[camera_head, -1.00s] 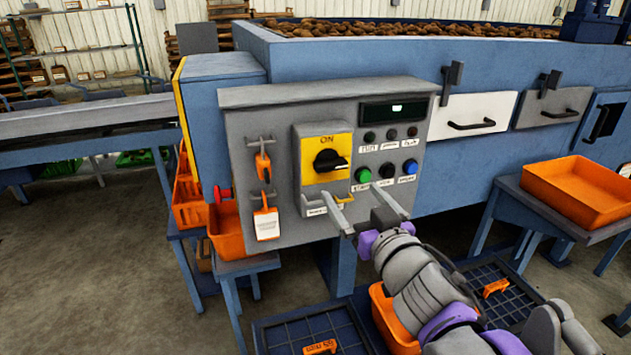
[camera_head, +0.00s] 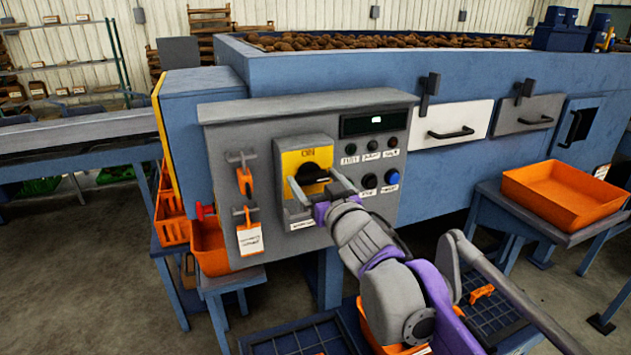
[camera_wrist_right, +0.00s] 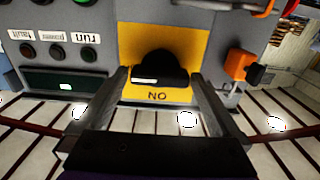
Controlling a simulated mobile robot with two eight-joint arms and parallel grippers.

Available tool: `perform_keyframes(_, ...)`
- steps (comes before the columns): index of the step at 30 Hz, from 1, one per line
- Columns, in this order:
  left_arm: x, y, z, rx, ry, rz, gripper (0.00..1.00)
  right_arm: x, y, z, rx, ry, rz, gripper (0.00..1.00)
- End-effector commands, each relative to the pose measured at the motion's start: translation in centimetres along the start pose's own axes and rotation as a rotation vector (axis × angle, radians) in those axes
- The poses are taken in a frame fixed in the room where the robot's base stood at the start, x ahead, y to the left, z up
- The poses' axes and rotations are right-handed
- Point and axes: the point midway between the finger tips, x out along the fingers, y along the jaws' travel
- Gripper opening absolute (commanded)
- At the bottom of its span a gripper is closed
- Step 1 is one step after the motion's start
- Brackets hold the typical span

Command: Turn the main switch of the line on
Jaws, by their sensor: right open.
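The main switch is a black rotary knob (camera_head: 312,172) on a yellow plate (camera_head: 291,160) marked ON, set in the grey control panel (camera_head: 235,125). The knob's handle lies roughly level. In the right wrist view, which is upside down, the knob (camera_wrist_right: 160,66) sits between the fingers, with a white mark on its left part. My right gripper (camera_head: 314,176) is open, with one finger on either side of the knob; I cannot tell whether they touch it. Its fingers also show in the right wrist view (camera_wrist_right: 158,78). My left gripper is not in view.
Orange lockout pieces (camera_head: 245,183) and a white tag (camera_head: 249,239) hang left of the switch. Push buttons, including a blue one (camera_head: 392,177), and a dark display (camera_head: 374,123) are at its right. An orange tray (camera_head: 560,195) stands at the far right.

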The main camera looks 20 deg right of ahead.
Motion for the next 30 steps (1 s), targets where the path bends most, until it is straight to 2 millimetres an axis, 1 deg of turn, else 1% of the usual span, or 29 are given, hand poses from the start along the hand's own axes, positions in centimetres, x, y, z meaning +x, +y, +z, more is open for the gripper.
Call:
perform_keyframes(4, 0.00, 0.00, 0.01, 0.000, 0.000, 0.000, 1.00, -0.02, 0.00, 0.01, 0.000, 0.000, 0.000, 1.00)
perform_keyframes(5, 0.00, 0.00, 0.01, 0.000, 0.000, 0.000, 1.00, -0.02, 0.00, 0.01, 0.000, 0.000, 0.000, 0.96)
perform_keyframes(9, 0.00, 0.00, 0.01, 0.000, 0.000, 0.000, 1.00, -0.03, 0.00, 0.01, 0.001, 0.000, 0.000, 0.71)
perform_keyframes(14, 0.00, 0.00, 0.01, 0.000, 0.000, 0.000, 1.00, -0.04, -0.01, 0.00, 0.001, 0.000, 0.000, 0.42)
perform_keyframes(15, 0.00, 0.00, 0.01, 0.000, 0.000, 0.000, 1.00, -0.04, 0.00, 0.00, 0.001, 0.000, 0.000, 0.35)
perform_keyframes(16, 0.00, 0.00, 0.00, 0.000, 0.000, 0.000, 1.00, -0.04, 0.00, 0.00, 0.001, 0.000, 0.000, 0.32)
perform_keyframes(23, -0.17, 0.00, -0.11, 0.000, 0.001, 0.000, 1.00, -0.04, -0.01, -0.04, -0.020, 0.000, 0.000, 0.32)
perform_keyframes(30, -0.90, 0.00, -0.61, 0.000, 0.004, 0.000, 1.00, -0.03, -0.03, -0.16, -0.131, 0.000, 0.000, 0.32)
